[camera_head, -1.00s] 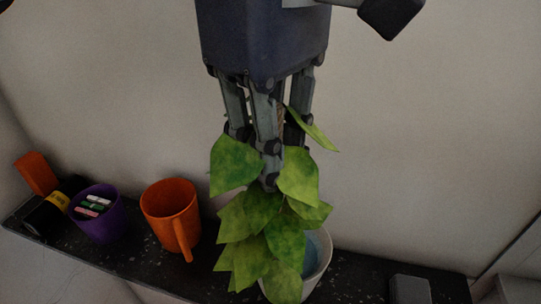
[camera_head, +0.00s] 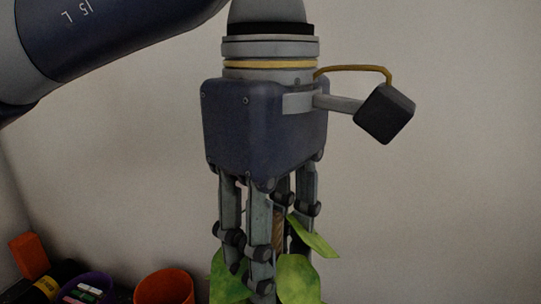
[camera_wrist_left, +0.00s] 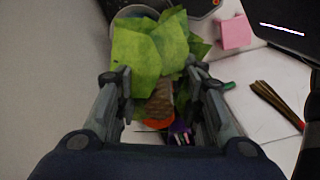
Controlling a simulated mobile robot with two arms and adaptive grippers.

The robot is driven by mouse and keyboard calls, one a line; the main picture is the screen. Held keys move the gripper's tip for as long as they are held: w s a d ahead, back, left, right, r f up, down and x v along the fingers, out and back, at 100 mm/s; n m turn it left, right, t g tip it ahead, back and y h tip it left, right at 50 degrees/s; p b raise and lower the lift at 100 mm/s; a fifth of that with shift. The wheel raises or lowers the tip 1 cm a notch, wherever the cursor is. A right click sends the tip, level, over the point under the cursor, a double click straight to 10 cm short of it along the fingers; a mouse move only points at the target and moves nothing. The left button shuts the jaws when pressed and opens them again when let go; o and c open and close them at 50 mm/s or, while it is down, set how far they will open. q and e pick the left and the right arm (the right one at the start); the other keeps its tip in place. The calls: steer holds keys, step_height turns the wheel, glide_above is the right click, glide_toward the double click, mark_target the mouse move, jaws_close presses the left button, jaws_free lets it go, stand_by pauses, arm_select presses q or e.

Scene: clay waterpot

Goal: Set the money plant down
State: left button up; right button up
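The money plant shows as green leaves (camera_head: 298,280) at the bottom of the head view, with a brown support pole (camera_head: 279,228) above them. Its pot is out of the head view. In the left wrist view the leaves (camera_wrist_left: 150,48), the brown pole (camera_wrist_left: 160,98) and part of a pale pot rim (camera_wrist_left: 135,11) show. My left gripper (camera_head: 268,262) points down over the plant from above. Its fingers (camera_wrist_left: 155,75) stand apart on both sides of the pole, with gaps visible, so it looks open around it. Leaves hide some fingertips. My right gripper is not in view.
A bare wall lies behind; the right side is free.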

arm_select(q)
step_height(320, 180, up, 5)
step_height(320, 180, up, 5)
steer(key=shift+f+p, duration=0.15)
steer(key=shift+p, duration=0.9)
steer(key=shift+s+r, duration=0.1)
steer(key=shift+r, duration=0.4)
